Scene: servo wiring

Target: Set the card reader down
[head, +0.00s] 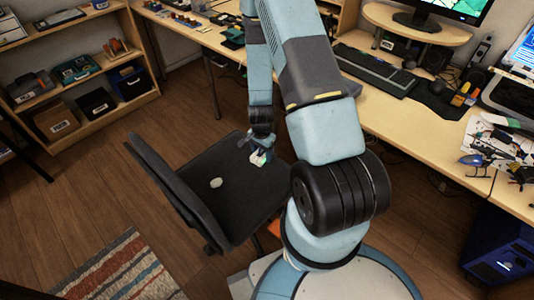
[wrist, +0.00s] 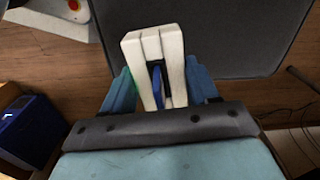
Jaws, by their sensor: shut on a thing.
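The card reader (wrist: 153,48) is a small white block with a dark slot and a blue part in its middle, in the wrist view. My gripper (wrist: 160,88) is shut on it, with one blue finger on each side. In the head view the card reader (head: 260,158) shows as a small white and green piece at the tip of my gripper (head: 257,146), over the dark chair seat (head: 240,205). I cannot tell whether it touches the seat.
A pale oval object (head: 216,183) lies on the seat near the backrest (head: 175,185). The long desk (head: 415,115) holds a keyboard (head: 375,70) and small parts. A shelf (head: 80,75) stands at the left, and a striped rug (head: 125,270) lies on the floor.

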